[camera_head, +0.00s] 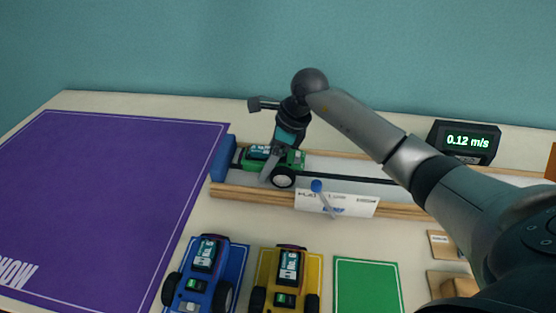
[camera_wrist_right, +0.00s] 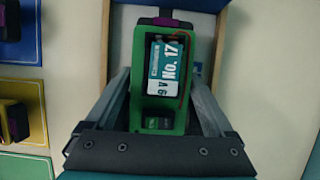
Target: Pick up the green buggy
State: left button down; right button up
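The green buggy (camera_head: 291,160) sits at the left end of the track (camera_head: 345,177), beside the blue end block (camera_head: 223,158). In the right wrist view the green buggy (camera_wrist_right: 165,75) fills the middle, with a white and teal label reading "No. 17" on top. My right gripper (camera_head: 275,164) reaches down over it from above. Its fingers stand on both sides of the body, and a narrow gap seems to show on each side, so it looks open around the buggy. The finger tips' lower ends are partly hidden. My left gripper is not in view.
A blue buggy (camera_head: 205,269) and a yellow buggy (camera_head: 289,272) stand in front on coloured mats. An empty green mat (camera_head: 367,286) lies to their right. A speed display (camera_head: 465,142) reads 0.12 m/s behind the track. The purple mat (camera_head: 120,200) at left is clear.

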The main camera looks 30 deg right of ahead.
jog(key=c, duration=0.7)
jog(key=shift+c, duration=0.2)
jog(key=shift+r, duration=0.15)
